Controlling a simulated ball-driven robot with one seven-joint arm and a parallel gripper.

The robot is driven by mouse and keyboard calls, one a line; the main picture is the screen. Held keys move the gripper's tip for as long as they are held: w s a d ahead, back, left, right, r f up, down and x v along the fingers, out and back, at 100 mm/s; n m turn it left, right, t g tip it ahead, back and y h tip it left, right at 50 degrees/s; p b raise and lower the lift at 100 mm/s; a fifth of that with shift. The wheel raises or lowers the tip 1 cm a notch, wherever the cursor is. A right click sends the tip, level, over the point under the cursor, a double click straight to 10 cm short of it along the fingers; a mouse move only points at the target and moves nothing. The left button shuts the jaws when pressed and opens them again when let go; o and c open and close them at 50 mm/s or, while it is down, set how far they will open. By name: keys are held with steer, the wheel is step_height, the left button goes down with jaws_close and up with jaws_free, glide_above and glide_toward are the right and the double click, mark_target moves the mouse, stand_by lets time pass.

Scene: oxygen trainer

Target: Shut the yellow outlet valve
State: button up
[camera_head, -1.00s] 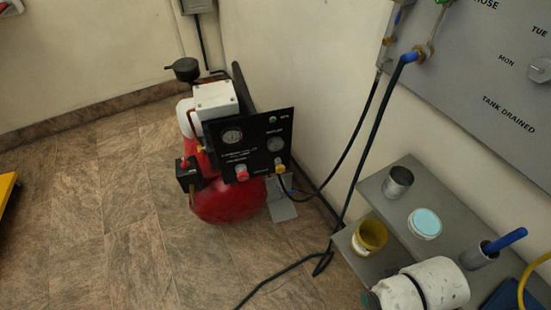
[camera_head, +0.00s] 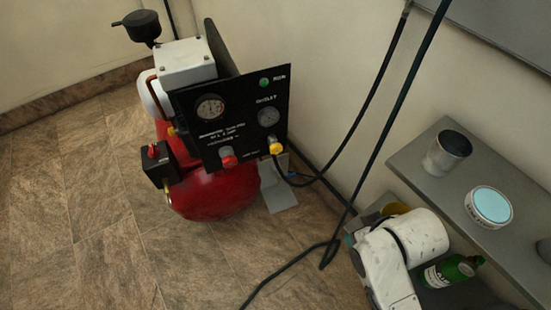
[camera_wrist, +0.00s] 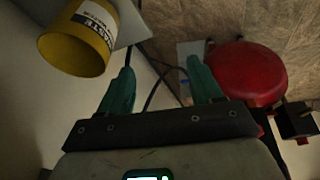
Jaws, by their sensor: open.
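The yellow outlet valve (camera_head: 275,147) is a small knob at the lower right of the compressor's black panel (camera_head: 235,115), below the right-hand gauge, with a black hose by it. I cannot make it out in the wrist view. My gripper (camera_wrist: 162,82) is open and empty, its two teal fingers spread. Beyond them the wrist view shows the compressor's red tank (camera_wrist: 247,73), apart from the fingers. In the head view my white arm is at the lower right, and the gripper is mostly hidden behind it, well right of the valve.
A red knob (camera_head: 228,157) sits left of the valve. A yellow waste cup (camera_wrist: 75,45) is close to my left finger. Black hoses hang beside the wall.

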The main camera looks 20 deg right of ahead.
mark_target(277, 150)
steer(key=w+d+f+t+h+b, duration=0.2)
steer(key=w+d+f+b, duration=0.1)
steer(key=w+f+b, duration=0.3)
steer(key=w+d+r+n+t+h+b, duration=0.3)
steer(key=w+d+n+t+h+b, duration=0.1)
steer(key=d+h+b, duration=0.15)
steer(key=w+a+r+n+t+y+b, duration=0.1)
steer(key=w+a+r+n+t, duration=0.65)
steer(key=n, duration=0.85)
steer(key=w+a+f+n+y, duration=0.3)
steer(key=a+f+n+y, duration=0.45)
steer(key=a+n, duration=0.4)
steer(key=shift+n+t, duration=0.35)
steer(key=shift+n, duration=0.4)
steer(key=w, duration=0.3)
steer(key=w+d, duration=0.1)
steer(key=w, duration=0.2)
steer(key=w+b, duration=0.1)
steer(key=w, duration=0.3)
steer(key=shift+d+r, duration=0.15)
steer(key=shift+d, duration=0.25)
steer(key=c, duration=1.1)
